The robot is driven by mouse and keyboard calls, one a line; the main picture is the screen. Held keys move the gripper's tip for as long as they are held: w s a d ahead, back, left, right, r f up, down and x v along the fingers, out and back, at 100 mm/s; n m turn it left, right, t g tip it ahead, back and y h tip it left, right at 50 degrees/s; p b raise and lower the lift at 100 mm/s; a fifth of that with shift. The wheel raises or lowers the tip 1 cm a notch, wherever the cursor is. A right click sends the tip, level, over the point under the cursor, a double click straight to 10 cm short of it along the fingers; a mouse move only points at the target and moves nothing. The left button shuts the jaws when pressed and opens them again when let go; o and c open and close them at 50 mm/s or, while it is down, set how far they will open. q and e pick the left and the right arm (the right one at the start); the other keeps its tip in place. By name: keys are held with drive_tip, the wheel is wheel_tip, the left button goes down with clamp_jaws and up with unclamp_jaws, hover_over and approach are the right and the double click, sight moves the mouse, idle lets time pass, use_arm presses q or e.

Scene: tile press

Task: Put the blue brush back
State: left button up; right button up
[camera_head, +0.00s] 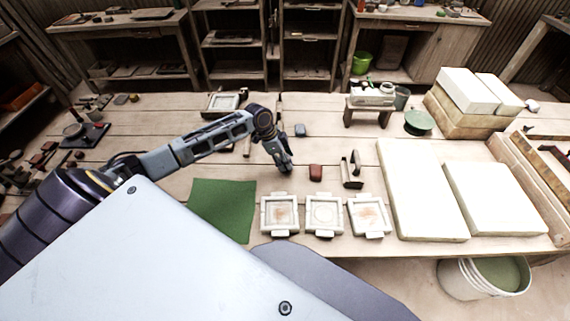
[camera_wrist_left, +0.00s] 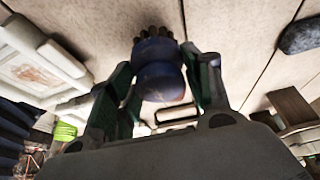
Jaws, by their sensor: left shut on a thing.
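My left gripper (camera_head: 285,166) is over the middle of the workbench, behind the row of pale tile frames. In the left wrist view, my left gripper (camera_wrist_left: 160,85) is shut on the blue brush (camera_wrist_left: 160,82). The brush has a rounded blue body, and its brown bristles point toward the top of that picture. In the head view the brush cannot be made out clearly at the fingers. I cannot tell how high it is above the bench. My right gripper is not in view.
Three pale frames (camera_head: 325,231) stand along the front edge, right of a green mat (camera_head: 222,207). White slabs (camera_head: 420,190) fill the right side.

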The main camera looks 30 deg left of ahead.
use_arm(q)
wheel_tip(320, 180, down, 2)
drive_tip(key=shift+f, duration=0.4)
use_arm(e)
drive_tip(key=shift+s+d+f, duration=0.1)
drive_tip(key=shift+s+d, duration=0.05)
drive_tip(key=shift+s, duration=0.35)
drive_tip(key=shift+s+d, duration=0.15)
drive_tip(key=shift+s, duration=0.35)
use_arm(q)
drive_tip(key=shift+f, duration=0.15)
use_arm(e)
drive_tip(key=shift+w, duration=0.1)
use_arm(q)
drive_tip(key=o, duration=0.6)
drive_tip(key=shift+o, duration=1.5)
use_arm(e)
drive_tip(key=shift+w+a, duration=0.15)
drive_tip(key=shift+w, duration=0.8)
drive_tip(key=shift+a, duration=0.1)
